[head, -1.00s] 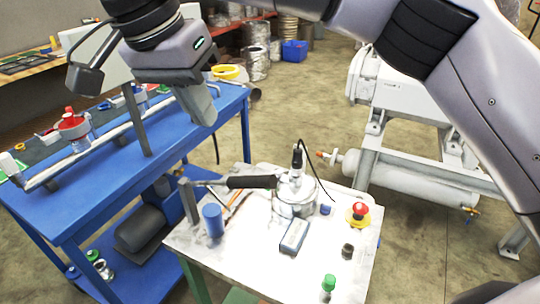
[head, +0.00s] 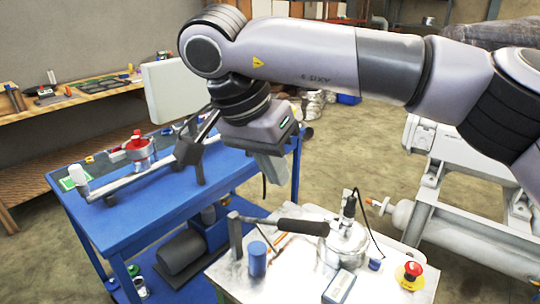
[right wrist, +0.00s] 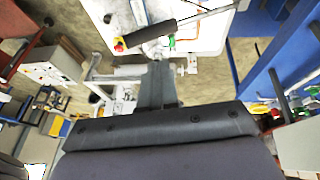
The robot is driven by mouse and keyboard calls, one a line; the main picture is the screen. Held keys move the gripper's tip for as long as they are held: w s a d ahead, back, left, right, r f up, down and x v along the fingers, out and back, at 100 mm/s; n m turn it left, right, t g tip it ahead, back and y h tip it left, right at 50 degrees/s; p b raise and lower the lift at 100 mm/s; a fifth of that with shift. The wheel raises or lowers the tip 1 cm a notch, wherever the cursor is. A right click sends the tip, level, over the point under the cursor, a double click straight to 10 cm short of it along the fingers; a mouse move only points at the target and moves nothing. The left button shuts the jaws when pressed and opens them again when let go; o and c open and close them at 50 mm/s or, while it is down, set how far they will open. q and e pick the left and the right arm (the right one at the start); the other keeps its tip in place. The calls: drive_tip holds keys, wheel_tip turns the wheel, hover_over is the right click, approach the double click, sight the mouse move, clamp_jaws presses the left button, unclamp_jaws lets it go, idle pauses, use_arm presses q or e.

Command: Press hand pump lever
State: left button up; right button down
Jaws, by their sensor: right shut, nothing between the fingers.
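The hand pump has a black lever grip (head: 302,226) on a thin rod, lying about level above the white table. The rod runs left to a grey upright post (head: 235,236). A shiny metal pot (head: 345,243) with a black-topped fitting stands at the grip's right end. My right gripper (head: 275,176) is shut and empty, pointing down, above and left of the grip in the head view, with no contact seen. In the right wrist view the shut fingers (right wrist: 157,82) point towards the black grip (right wrist: 150,33), a gap apart. My left gripper is not in view.
A blue cup (head: 257,259), a small grey box (head: 339,287) and a red emergency button (head: 412,272) sit on the white table (head: 293,267). A blue workbench (head: 125,222) with a red-topped device (head: 138,147) stands at left. White machinery stands at right.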

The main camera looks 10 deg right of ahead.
sight(300, 220)
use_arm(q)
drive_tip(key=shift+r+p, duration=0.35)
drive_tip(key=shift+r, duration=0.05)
use_arm(e)
drive_tip(key=x, duration=0.5)
drive_tip(key=s+x, duration=0.1)
drive_tip(key=x, duration=0.2)
drive_tip(key=shift+s+d+f, duration=0.1)
drive_tip(key=shift+d+f, duration=0.15)
drive_tip(key=shift+f, duration=0.05)
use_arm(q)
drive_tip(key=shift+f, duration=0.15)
use_arm(e)
drive_tip(key=shift+f, duration=0.1)
